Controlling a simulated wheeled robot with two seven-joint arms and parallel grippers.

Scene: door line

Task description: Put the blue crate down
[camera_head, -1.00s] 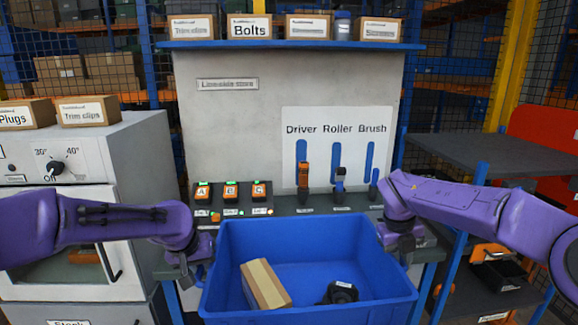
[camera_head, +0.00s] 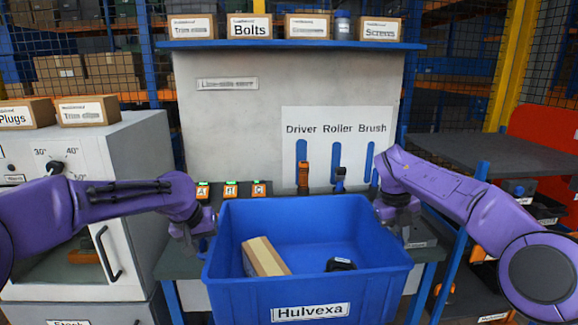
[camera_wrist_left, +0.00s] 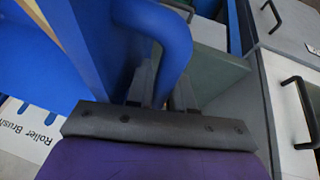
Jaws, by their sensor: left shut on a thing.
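The blue crate (camera_head: 306,293), with a "Hulvexa" label on its front, is in the middle of the head view in front of the bench. A cardboard box and a black item lie inside. My left gripper (camera_head: 200,240) is at the crate's left side. In the left wrist view its jaws (camera_wrist_left: 165,88) are shut on the crate's curved blue handle (camera_wrist_left: 168,45). My right gripper (camera_head: 398,230) is at the crate's right side; its fingertips are hidden, so I cannot tell its grip. The crate's underside is out of view.
The grey bench (camera_head: 175,263) runs behind and beside the crate, with orange-framed buttons and hanging tools at its back. A grey cabinet (camera_head: 140,160) stands at the left. A dark shelf unit (camera_head: 460,152) stands at the right.

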